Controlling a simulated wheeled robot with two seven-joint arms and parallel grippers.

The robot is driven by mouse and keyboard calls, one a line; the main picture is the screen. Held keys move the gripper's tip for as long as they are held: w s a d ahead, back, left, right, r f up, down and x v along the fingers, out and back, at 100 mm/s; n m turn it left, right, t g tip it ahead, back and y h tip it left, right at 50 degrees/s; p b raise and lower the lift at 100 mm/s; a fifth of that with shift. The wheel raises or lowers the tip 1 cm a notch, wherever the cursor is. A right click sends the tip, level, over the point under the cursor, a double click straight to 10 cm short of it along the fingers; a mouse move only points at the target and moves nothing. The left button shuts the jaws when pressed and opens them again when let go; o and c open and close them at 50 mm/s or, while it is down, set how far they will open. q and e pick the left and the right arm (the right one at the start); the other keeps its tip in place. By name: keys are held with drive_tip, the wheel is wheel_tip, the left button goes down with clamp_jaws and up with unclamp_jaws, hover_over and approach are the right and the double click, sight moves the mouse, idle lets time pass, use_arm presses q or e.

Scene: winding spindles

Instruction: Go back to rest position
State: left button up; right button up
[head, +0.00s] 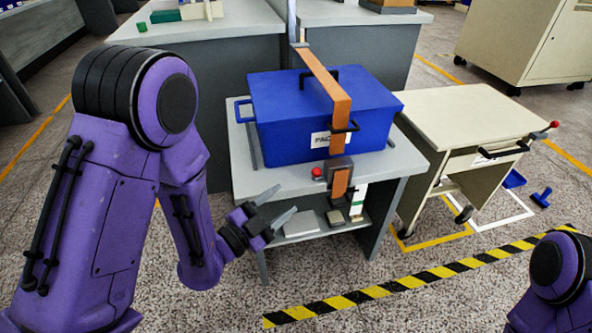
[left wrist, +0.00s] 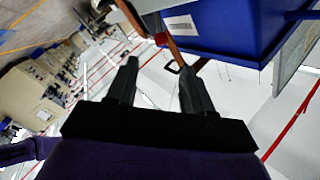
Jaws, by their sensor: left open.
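My left gripper (head: 277,207) is open and empty, in front of the left part of the grey table's front edge. Its two spread fingers also show in the left wrist view (left wrist: 158,85), with nothing between them. A blue lidded box (head: 275,125) with a black handle stands on the grey table (head: 240,183). An orange strap (head: 325,80) runs over the box and hangs down past the table's front, through a dark buckle block. The box also shows upside down in the left wrist view (left wrist: 225,30). Only part of my right arm shows at the lower right; its gripper is out of view.
A cream cart (head: 465,115) with a red-knobbed lever stands to the right. A red button (head: 317,172) sits at the table's front edge. Small items lie on the shelf below. A yellow-black floor stripe (head: 400,284) crosses in front. The speckled floor there is clear.

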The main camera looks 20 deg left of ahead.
use_arm(q)
drive_tip(key=s+a+f+n+g+y, duration=0.2)
drive_tip(key=s+f+n+y, duration=0.15)
drive_tip(key=f, duration=0.35)
drive_tip(key=s+a+f+n+g+y, duration=0.2)
drive_tip(key=s+f+n+g, duration=0.15)
drive_tip(key=f, duration=0.35)
drive_tip(key=s+a+f+n+g+y, duration=0.2)
drive_tip(key=a+f+n, duration=0.1)
drive_tip(key=f+n, duration=0.3)
drive_tip(key=s+a+f+n+g+y, duration=0.25)
drive_tip(key=s+f, duration=0.25)
drive_tip(key=s, duration=0.3)
drive_tip(key=s+a+f+n+g+y, duration=0.1)
drive_tip(key=s+f+n+g, duration=0.35)
drive_tip(key=s, duration=0.25)
wheel_tip(320, 180, up, 20)
drive_tip(key=p, duration=2)
drive_tip(key=shift+w+a+t, duration=0.2)
drive_tip(key=shift+t, duration=0.15)
